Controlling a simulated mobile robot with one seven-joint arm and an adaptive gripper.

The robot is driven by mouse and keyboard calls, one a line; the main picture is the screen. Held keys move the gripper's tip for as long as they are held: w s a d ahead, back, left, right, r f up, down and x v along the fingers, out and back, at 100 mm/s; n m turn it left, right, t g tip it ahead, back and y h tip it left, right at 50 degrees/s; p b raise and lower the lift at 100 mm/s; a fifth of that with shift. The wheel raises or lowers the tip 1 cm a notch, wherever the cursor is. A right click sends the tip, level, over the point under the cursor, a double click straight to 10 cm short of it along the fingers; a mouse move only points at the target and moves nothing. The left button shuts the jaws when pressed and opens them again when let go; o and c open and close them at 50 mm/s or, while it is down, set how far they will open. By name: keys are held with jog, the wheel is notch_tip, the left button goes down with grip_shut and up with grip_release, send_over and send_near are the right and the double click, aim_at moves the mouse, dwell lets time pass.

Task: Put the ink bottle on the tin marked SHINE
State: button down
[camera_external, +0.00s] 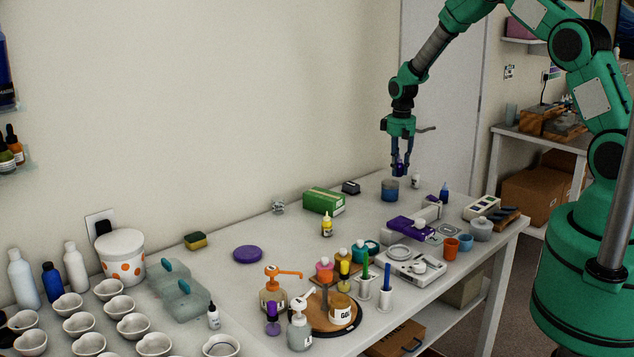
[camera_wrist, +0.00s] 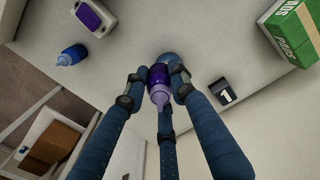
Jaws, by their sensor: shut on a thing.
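My gripper (camera_external: 401,168) is shut on a small purple ink bottle (camera_external: 400,164), high at the far end of the table. In the wrist view the purple bottle (camera_wrist: 159,88) sits between my blue fingers, with its pale nozzle toward the camera. A blue-grey tin (camera_external: 389,190) stands on the table just below and slightly left of the bottle in the external view. In the wrist view a bluish round shape (camera_wrist: 169,58), probably this tin, is mostly hidden behind the bottle and fingers. No SHINE lettering is readable. I cannot tell whether bottle and tin touch.
A small white bottle (camera_external: 416,181) and a blue bottle (camera_external: 444,193) stand right of the tin. A dark block (camera_external: 351,187) and green box (camera_external: 323,200) stand to its left.

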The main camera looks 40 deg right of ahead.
aim_at(390, 183)
jog(key=shift+w+d+f, duration=0.1)
jog(key=shift+w+d, duration=0.05)
jog(key=shift+w, duration=0.8)
jog(key=shift+w+d+f, duration=0.1)
jog(key=shift+w+d, duration=0.05)
jog(key=shift+w, duration=0.8)
jog(key=shift+f+p, duration=0.4)
jog(key=shift+f, duration=1.3)
jog(key=shift+f, duration=0.15)
jog(key=c, duration=1.4)
grip_release()
jog(key=shift+c, duration=0.2)
notch_tip(390, 183, up, 12)
jog(key=b, duration=0.1)
